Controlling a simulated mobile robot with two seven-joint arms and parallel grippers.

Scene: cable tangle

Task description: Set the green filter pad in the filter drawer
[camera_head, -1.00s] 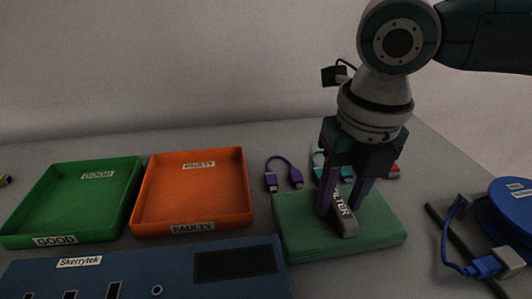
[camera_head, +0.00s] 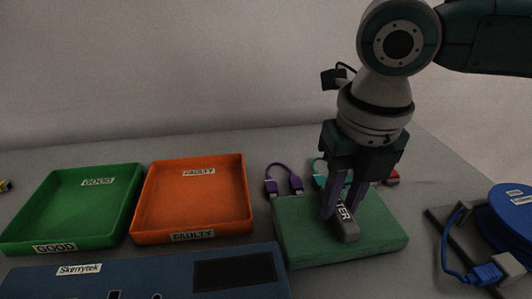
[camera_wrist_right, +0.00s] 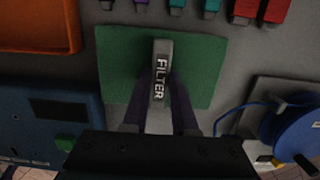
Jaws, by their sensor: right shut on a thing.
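The green filter pad (camera_head: 300,228) lies flat on the table in the head view, with a grey bar handle marked FILTER (camera_head: 346,232) on top. In the right wrist view the pad (camera_wrist_right: 205,75) and its handle (camera_wrist_right: 161,55) show from above. My right gripper (camera_head: 344,207) points down over the pad and is shut on the handle, one finger on each side. The pad appears to rest on the table. I cannot make out a filter drawer. My left gripper is not in view.
A blue Skerrytek unit (camera_head: 150,277) stands at the front left, close to the pad. Green GOOD (camera_head: 55,248) and orange FAULTY (camera_head: 192,236) trays sit behind it. Purple (camera_head: 284,170) and other cables lie behind the pad. A blue cable reel (camera_head: 508,225) stands at right.

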